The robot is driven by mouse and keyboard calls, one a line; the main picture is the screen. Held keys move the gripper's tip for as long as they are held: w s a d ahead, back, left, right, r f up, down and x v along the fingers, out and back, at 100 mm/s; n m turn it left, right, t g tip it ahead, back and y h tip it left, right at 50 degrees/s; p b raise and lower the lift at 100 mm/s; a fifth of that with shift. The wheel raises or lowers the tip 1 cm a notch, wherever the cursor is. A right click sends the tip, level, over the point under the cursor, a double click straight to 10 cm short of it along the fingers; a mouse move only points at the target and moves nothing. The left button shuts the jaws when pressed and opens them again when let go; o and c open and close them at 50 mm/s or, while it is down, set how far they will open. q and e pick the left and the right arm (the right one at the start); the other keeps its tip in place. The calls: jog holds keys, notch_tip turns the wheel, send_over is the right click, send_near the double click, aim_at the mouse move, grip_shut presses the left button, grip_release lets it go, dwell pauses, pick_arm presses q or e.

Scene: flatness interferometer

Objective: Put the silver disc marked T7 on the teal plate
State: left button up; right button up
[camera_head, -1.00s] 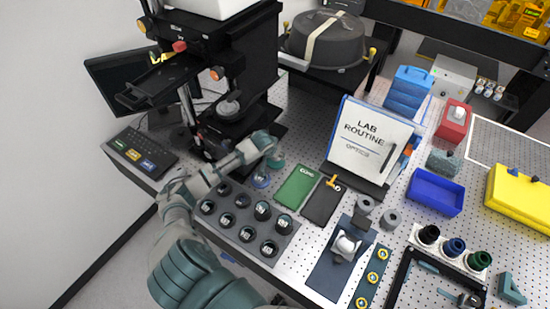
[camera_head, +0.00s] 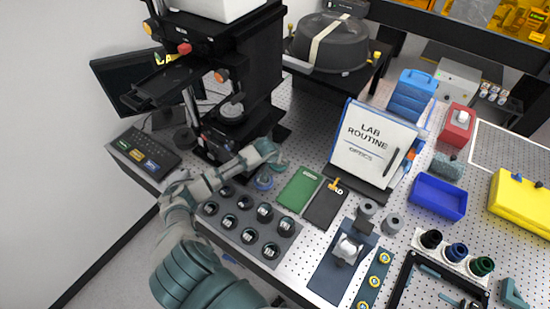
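A dark grey rack (camera_head: 257,224) near the front edge of the bench holds several round discs in dark wells. Their marks are too small to read, so I cannot tell which disc is T7. My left gripper (camera_head: 277,160) is beyond the rack's far side, low over the bench, and its fingers are too small to show whether they are open. A small blue round piece (camera_head: 264,183) lies just below it, between rack and gripper. I cannot make out a teal plate for certain. My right gripper is not in view.
A black instrument (camera_head: 235,75) stands behind my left arm, with a keypad (camera_head: 144,152) to its left. Green (camera_head: 298,187) and black (camera_head: 325,205) booklets lie right of the gripper. A lab routine board (camera_head: 368,145) stands beyond them. A blue bin (camera_head: 438,196) is further right.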

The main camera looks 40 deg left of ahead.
pick_arm(q)
jog(key=v, duration=1)
jog(key=shift+r, duration=0.4)
jog(key=shift+s+d, duration=0.1)
jog(key=shift+s, duration=0.05)
